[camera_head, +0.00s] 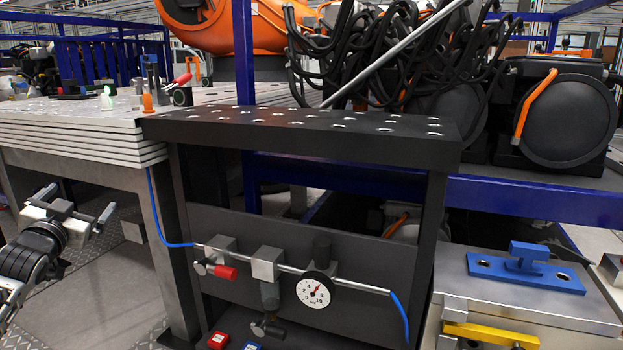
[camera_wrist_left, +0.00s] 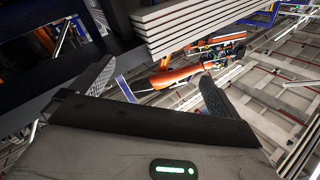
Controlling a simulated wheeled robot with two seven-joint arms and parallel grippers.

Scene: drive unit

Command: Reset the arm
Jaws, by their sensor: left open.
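My left gripper (camera_head: 75,208) is at the left edge of the head view, below the level of the slatted table and left of its metal leg. Its two fingers are spread apart and nothing shows between them. In the left wrist view, the open left gripper (camera_wrist_left: 155,95) has one finger at left and one at right, with the edge of the layered table beyond. My right gripper does not show in either view.
A black perforated bench (camera_head: 300,130) stands in the middle, with a pressure gauge (camera_head: 313,290) and valves on its lower panel. The layered table (camera_head: 75,135) is at left. A metal box with a blue handle (camera_head: 525,265) is at right. Open floor lies around the left gripper.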

